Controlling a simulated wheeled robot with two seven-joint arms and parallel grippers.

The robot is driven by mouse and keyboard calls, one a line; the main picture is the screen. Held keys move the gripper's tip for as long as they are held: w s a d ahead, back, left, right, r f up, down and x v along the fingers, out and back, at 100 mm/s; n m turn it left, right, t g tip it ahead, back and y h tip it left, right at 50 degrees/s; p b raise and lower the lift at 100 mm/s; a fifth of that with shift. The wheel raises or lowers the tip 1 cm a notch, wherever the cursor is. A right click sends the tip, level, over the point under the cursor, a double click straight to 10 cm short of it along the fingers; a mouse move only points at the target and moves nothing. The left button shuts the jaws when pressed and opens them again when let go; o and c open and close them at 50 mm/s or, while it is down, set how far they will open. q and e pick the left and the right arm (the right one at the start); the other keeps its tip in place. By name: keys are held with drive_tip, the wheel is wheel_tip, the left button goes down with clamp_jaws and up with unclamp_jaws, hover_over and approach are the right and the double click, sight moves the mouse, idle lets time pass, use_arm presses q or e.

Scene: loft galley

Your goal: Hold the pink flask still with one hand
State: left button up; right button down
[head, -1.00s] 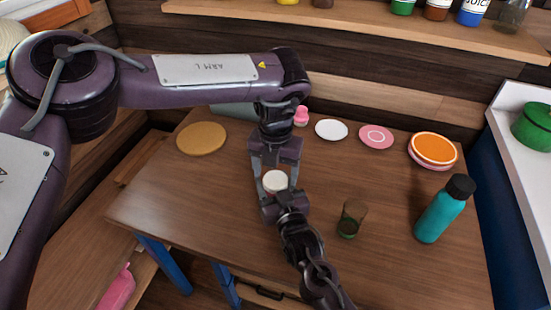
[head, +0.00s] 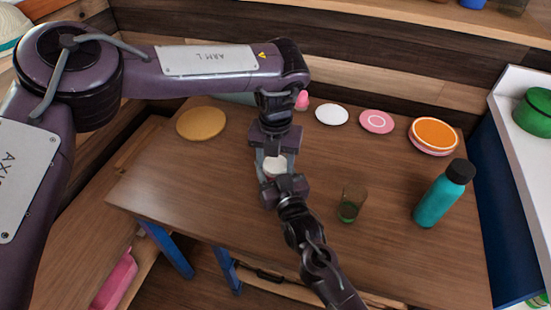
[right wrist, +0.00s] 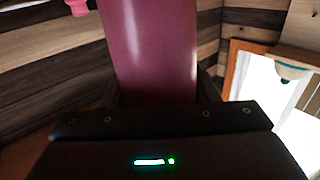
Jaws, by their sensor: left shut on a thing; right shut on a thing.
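The pink flask shows in the right wrist view as a glossy magenta body (right wrist: 152,50), upright between the fingers of my right gripper (right wrist: 155,90). In the head view only its white lid (head: 275,165) shows clearly; the body is hidden behind my grippers. My left gripper (head: 275,170) reaches down from behind, with a finger on each side of the white lid, and is shut on it. My right gripper (head: 284,187) comes from the front, below the lid, and is shut on the flask's body.
The wooden table (head: 190,190) also holds a green-brown glass (head: 351,204), a teal bottle with black cap (head: 442,196), a round tan board (head: 201,124), a white plate (head: 332,114), a pink plate (head: 377,121) and an orange plate (head: 434,134).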

use_arm(q)
drive_tip(key=n, duration=1.1)
drive_tip(key=shift+n, duration=0.3)
drive_tip(key=n, duration=0.3)
drive_tip(key=shift+r, duration=0.1)
